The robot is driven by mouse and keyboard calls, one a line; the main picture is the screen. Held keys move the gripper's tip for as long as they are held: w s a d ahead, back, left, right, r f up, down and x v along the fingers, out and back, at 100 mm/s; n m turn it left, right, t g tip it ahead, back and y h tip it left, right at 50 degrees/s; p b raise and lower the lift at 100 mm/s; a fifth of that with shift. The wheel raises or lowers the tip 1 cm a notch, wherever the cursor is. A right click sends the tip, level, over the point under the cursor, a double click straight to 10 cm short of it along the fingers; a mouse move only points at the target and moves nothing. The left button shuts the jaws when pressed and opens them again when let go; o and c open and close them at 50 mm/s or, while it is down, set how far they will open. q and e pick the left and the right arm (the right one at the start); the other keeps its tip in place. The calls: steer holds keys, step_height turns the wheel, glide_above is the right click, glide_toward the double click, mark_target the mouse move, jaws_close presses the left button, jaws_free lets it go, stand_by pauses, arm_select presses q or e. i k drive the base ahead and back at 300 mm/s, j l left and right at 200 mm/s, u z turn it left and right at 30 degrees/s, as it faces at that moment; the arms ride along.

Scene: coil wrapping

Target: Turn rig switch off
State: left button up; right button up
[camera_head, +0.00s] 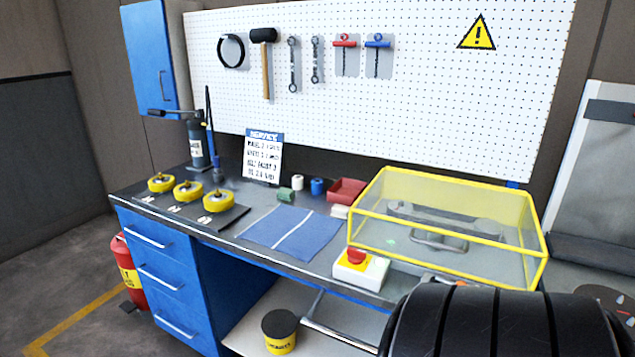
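The rig switch (358,259) is a red knob on a yellow plate, on top of a white box at the front edge of the workbench. I cannot tell from its small size which position the knob is in. Right behind it, to the right, a clear cover with a yellow frame (452,258) stands over the rig (440,222), whose grey metal parts show through the panels. The cover looks closed. Neither of my grippers is in view.
A large black ribbed shape (500,325) fills the lower right, in front of the bench. A blue mat (292,232), a red tray (347,190) and several yellow reels (188,191) lie on the bench. A red extinguisher (130,273) stands on the floor left.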

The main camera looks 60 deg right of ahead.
mark_target(355, 256)
steer(key=z, duration=0.5)
steer(key=k+j+z, duration=0.1)
steer(key=z, duration=0.85)
steer(key=k+z, duration=0.15)
steer(key=z, duration=0.3)
